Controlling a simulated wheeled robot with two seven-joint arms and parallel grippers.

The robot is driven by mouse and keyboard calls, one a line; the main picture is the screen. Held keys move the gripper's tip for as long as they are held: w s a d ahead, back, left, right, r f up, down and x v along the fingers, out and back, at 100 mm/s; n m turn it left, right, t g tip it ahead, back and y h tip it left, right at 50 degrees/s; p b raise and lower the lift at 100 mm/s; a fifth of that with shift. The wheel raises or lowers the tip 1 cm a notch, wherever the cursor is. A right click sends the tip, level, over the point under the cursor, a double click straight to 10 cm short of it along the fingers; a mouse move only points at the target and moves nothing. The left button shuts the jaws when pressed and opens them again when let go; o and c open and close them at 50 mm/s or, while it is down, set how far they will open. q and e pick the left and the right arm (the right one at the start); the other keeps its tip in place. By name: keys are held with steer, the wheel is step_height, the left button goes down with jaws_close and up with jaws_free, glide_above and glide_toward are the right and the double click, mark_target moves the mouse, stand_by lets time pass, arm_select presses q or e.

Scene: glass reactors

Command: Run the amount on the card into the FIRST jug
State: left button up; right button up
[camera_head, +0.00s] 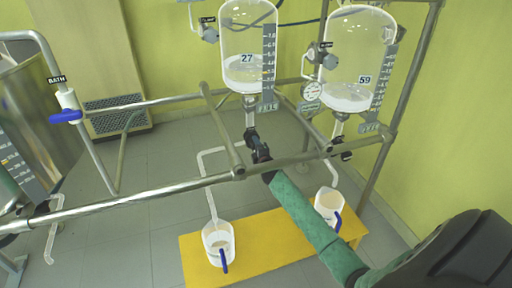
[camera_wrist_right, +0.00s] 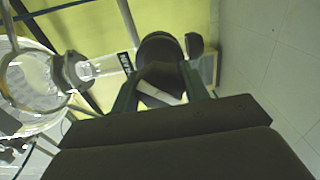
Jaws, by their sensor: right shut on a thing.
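A glass reactor labelled 27 (camera_head: 247,72) hangs at the top middle, with whitish liquid low in it and a scale strip (camera_head: 268,65) on its right. My right gripper (camera_head: 257,148) is at the outlet below it, shut on a dark valve handle. In the right wrist view my right gripper (camera_wrist_right: 160,88) closes around this dark, rounded handle (camera_wrist_right: 160,52). A white pipe (camera_head: 210,180) runs from that outlet down to a jug with a blue handle (camera_head: 218,241). A second jug (camera_head: 328,205) stands to the right. Which is FIRST is unclear. I see no card. My left gripper is out of view.
Metal rails (camera_head: 150,190) cross in front. Both jugs stand on a yellow platform (camera_head: 265,255). A blue-handled valve labelled BATH (camera_head: 68,108) is at left.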

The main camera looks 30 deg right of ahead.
steer(key=m, duration=0.3)
steer(key=shift+m+p, duration=0.7)
steer(key=shift+m, duration=0.5)
steer(key=shift+m+p, duration=0.3)
steer(key=shift+m, duration=0.6)
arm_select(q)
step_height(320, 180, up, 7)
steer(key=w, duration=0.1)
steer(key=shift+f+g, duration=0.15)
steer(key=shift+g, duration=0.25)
arm_select(e)
steer(key=shift+m, duration=0.6)
steer(key=o, duration=1)
steer(key=shift+d, duration=0.1)
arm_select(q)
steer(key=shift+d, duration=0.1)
arm_select(e)
steer(key=shift+s, duration=0.1)
